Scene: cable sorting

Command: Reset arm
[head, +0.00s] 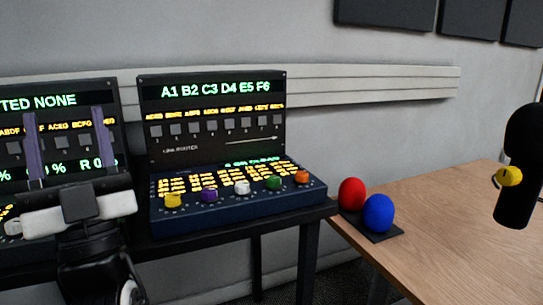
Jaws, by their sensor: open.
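My gripper (70,148) is at the left of the head view, raised in front of the left console. Its two upright fingers stand wide apart with nothing between them. The gripper body hides part of the left console's lower panel. The arm comes up from the bottom left of the view.
A left console (60,102) and a right console (210,120) with coloured knobs stand on a dark table (240,226). A wooden table (460,230) at right bears a red ball (352,194) and a blue ball (378,213) on a dark base. A black object (518,165) with a yellow knob shows at far right.

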